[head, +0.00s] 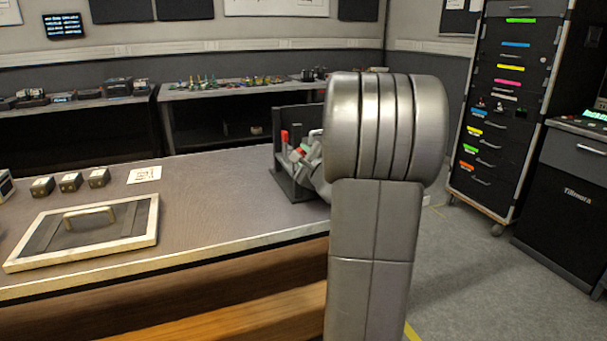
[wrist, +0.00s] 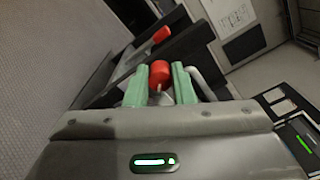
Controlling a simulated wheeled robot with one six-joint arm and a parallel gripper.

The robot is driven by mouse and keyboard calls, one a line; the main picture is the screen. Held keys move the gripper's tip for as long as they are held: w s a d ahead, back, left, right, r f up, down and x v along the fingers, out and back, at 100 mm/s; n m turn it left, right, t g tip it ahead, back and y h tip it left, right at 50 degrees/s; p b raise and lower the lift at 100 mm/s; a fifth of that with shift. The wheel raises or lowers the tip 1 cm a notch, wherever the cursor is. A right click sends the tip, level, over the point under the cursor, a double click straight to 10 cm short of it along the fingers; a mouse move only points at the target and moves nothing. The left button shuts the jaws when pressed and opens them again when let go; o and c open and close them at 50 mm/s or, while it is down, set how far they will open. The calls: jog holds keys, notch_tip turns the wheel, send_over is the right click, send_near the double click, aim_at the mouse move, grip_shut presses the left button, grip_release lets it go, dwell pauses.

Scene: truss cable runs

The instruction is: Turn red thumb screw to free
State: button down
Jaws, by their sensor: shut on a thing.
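A red knob (wrist: 160,69), which I take for the thumb screw, sits between the two green fingers of my gripper (wrist: 160,84) in the wrist view. The fingers are closed on it from both sides. A thin pale stem shows below the knob. In the head view my gripper (head: 298,153) is small, at the dark fixture (head: 292,190) on the bench, and my arm hides much of it. A second red part, a bar-like handle (wrist: 152,41), stands just beyond the knob in the wrist view. It also shows upright in the head view (head: 285,136).
The fixture has dark upright walls close around the gripper. A pale curved bar (wrist: 205,85) runs beside the right finger. On the bench (head: 215,200) lie a framed panel with a handle (head: 88,235), small dark blocks (head: 70,182) and a white card (head: 144,174). The bench middle is clear.

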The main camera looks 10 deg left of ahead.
jog(key=n+b, duration=0.9)
jog(key=b, duration=0.3)
jog(key=shift+f, duration=0.15)
jog(key=c, duration=1.2)
grip_release()
jog(key=shift+c, duration=0.2)
jog(key=v, duration=1.4)
jog(key=shift+w+a, duration=0.1)
